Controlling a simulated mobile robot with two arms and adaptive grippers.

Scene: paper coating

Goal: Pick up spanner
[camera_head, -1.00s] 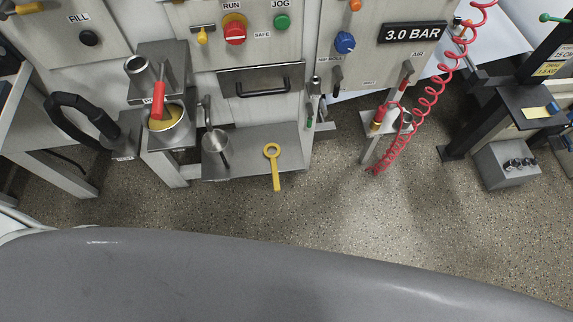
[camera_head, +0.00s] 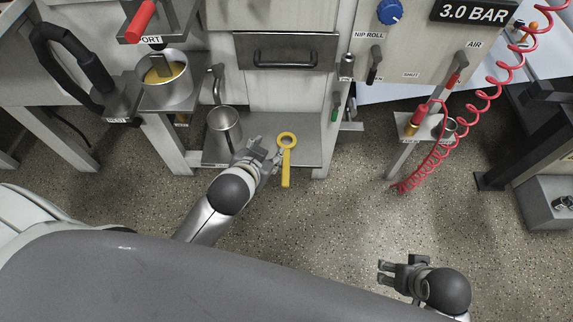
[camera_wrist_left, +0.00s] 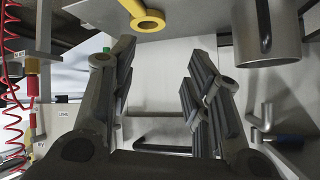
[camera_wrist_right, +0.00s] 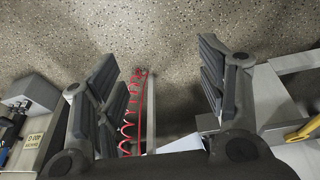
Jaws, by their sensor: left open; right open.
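The yellow spanner (camera_head: 287,158) has a ring end that lies on the grey shelf, and its handle points toward me past the shelf's front edge. My left gripper (camera_head: 268,160) is open, just left of the spanner. In the left wrist view the spanner's ring (camera_wrist_left: 149,20) shows at the top, above the open fingers (camera_wrist_left: 160,85) and not between them. My right gripper (camera_head: 384,272) is open and empty over the floor at the lower right. The right wrist view shows its spread fingers (camera_wrist_right: 165,80) with nothing held.
A metal cup (camera_head: 224,132) stands on the shelf (camera_head: 300,152) close to the left gripper. A pot with yellow contents (camera_head: 165,85) is further left. A drawer handle (camera_head: 285,58) is above the shelf. A red coiled hose (camera_head: 480,100) hangs at right. The floor between is clear.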

